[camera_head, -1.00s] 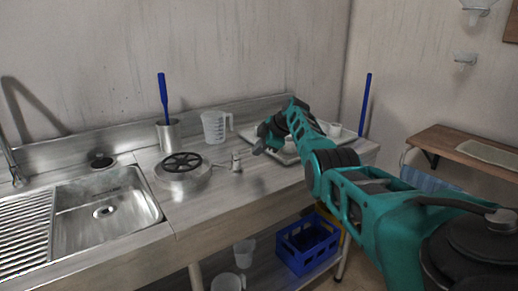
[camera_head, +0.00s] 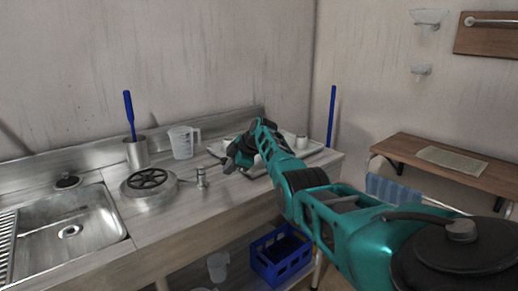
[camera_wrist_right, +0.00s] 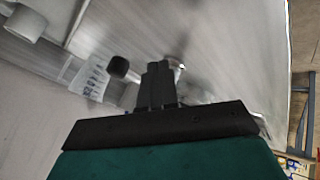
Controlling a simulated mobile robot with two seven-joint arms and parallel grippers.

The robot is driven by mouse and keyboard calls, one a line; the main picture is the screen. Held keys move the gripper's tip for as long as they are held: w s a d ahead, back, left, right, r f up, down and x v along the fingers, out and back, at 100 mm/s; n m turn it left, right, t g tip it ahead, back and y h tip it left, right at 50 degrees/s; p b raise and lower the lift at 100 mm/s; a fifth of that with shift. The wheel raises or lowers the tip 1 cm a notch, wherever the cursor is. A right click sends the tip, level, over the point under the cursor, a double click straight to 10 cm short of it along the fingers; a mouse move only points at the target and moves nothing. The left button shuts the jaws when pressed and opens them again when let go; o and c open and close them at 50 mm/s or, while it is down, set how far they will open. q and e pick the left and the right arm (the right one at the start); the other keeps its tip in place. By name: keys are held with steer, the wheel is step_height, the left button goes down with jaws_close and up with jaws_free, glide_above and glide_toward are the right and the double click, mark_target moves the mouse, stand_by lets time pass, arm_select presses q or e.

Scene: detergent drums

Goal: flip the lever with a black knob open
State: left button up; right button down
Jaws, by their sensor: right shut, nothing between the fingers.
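A small metal fitting (camera_head: 201,178) stands upright on the steel counter in the head view, right of the round drum with a black wheel-like top. I cannot make out a black knob on it there. In the right wrist view a dark knob (camera_wrist_right: 118,67) shows just left of the fingertips, and its lever arm is not clear. My right gripper (camera_head: 230,166) is above the counter, right of the fitting. In the wrist view my right gripper (camera_wrist_right: 158,66) has its fingers together and empty, apart from the knob. My left gripper is not in view.
The drum (camera_head: 149,190), a clear measuring jug (camera_head: 184,143) and a metal cup (camera_head: 136,154) with a blue-handled tool stand left of the gripper. A tray (camera_head: 318,148) lies behind the arm. A sink (camera_head: 70,228) is at left. A blue crate (camera_head: 283,262) sits below.

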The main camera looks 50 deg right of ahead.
steer(key=shift+s+d+r+p, duration=0.2)
steer(key=shift+s+r, duration=0.2)
steer(key=shift+s, duration=0.15)
steer(key=shift+s+d+r+p, duration=0.1)
steer(key=shift+s+d+r, duration=0.05)
steer(key=shift+s+r, duration=0.3)
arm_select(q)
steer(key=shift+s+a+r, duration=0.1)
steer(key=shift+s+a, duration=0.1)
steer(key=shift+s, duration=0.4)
arm_select(e)
steer(key=d+v, duration=0.1)
steer(key=v, duration=0.6)
steer(key=shift+d+r, duration=0.25)
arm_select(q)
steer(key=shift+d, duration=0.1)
arm_select(e)
steer(key=shift+w, duration=0.1)
